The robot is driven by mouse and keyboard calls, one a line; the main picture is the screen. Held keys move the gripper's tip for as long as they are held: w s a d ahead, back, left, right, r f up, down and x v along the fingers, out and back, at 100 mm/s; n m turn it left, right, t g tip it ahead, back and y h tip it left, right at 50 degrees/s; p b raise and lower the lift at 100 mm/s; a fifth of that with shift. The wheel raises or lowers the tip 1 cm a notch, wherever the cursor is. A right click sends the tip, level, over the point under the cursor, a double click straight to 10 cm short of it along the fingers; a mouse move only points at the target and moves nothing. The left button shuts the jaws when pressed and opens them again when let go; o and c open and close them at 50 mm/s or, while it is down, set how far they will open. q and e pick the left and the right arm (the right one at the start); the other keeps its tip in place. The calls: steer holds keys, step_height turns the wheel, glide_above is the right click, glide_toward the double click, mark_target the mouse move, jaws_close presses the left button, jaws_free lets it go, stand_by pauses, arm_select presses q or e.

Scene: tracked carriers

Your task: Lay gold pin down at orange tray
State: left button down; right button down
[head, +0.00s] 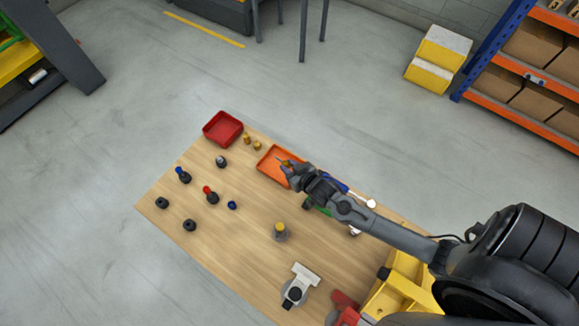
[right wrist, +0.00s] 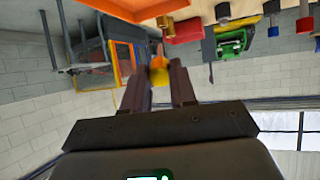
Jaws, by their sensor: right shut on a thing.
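My right gripper (head: 291,171) is over the right part of the orange tray (head: 268,173) in the head view, and it hides part of the tray. In the right wrist view my right gripper (right wrist: 160,85) is shut on a gold pin (right wrist: 159,75), held between the fingertips. The orange tray also shows in the right wrist view (right wrist: 125,9), at the top edge of the picture and apart from the pin. My left gripper is not in view.
A red tray (head: 222,129) stands at the table's far corner, with two small gold pieces (head: 252,142) beside it. Several dark, blue-topped and red-topped pieces stand on the left. A grey piece with a gold top (head: 281,232) stands mid-table. The wooden table (head: 235,250) is clear around it.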

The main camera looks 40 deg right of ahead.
steer(key=shift+r, duration=0.1)
step_height(320, 180, down, 7)
steer(key=b, duration=0.4)
steer(key=shift+r, duration=0.1)
steer(key=shift+f+b, duration=0.6)
steer(key=shift+f, duration=0.5)
steer(key=c, duration=0.8)
jaws_free()
steer(key=shift+s, duration=0.15)
